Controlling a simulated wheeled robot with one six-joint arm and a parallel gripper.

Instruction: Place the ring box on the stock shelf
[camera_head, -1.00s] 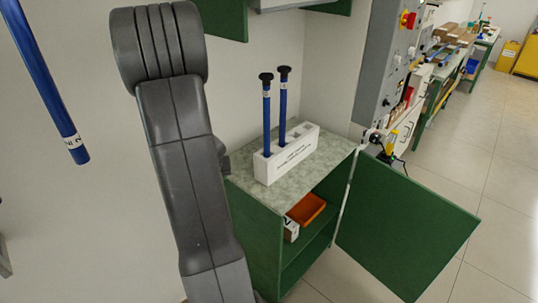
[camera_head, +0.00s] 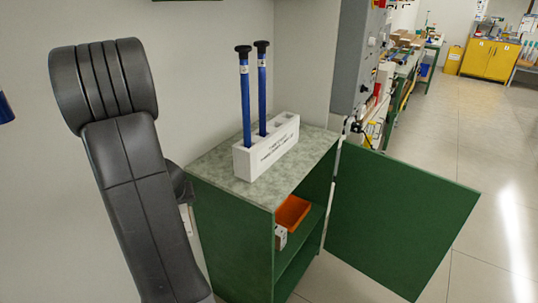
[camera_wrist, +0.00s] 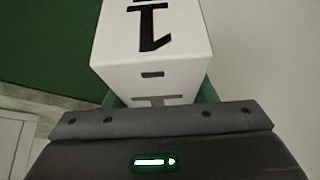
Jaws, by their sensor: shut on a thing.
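In the wrist view a white box (camera_wrist: 150,45) with black print fills the space ahead of my gripper (camera_wrist: 158,97). I take it to be the ring box. My gripper is shut on it, with green fingers partly showing at its sides. The head view does not show my gripper or this box. A green cabinet (camera_head: 230,240) with a mottled top stands in the middle of the head view. Its open front shows an inner shelf (camera_head: 299,246), with an orange tray (camera_head: 292,212) and a small white box (camera_head: 280,237). I cannot tell whether this is the stock shelf.
A white holder block (camera_head: 262,150) with two upright blue rods (camera_head: 245,105) stands on the cabinet top. The cabinet's green door (camera_head: 400,225) is swung wide open to the right. A grey control cabinet (camera_head: 355,60) stands behind. The tiled floor at right is clear.

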